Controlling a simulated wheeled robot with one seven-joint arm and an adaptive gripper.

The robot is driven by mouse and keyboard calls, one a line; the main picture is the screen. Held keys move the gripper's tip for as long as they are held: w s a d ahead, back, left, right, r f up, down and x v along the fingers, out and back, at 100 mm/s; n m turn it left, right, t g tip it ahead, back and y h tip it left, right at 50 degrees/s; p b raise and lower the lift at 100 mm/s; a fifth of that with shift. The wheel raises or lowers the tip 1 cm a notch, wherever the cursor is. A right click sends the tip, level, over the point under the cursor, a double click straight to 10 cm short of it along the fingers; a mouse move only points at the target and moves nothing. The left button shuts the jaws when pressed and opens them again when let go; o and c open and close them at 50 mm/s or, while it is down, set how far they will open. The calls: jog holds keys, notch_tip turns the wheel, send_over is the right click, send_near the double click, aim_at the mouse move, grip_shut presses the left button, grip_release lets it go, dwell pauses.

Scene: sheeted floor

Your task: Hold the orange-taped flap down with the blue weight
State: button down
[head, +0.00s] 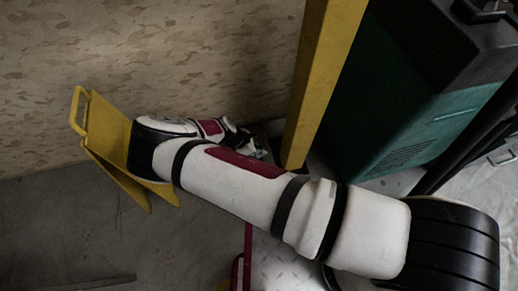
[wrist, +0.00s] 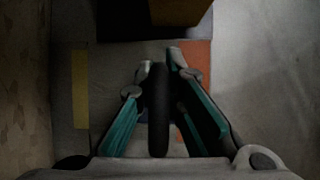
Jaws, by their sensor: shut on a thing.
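My gripper (wrist: 160,68) has its teal fingers closed on both sides of a dark upright bar (wrist: 158,120), which looks like the handle of the blue weight. Only a little dull blue shows low beside the bar; the weight's body is mostly hidden, and I cannot tell whether it touches the floor. Orange tape (wrist: 197,57) runs along the right of a grey sheet, with more orange behind the right finger. A yellow strip (wrist: 80,85) lies on the left. In the head view my gripper (head: 256,148) is small and partly hidden behind my arm.
A yellow post (head: 322,80) stands just beyond my gripper, with a green and black cabinet (head: 400,95) to its right. A yellow metal stand (head: 102,125) is at the left by the mottled wall (head: 180,60). Grey floor (head: 60,230) is open at lower left.

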jog(key=shift+w+f, duration=0.1)
jog(key=shift+f, duration=1.45)
dwell(1.1)
jog(key=c, duration=1.7)
grip_release()
jog(key=shift+o, duration=0.5)
jog(key=v, duration=1.2)
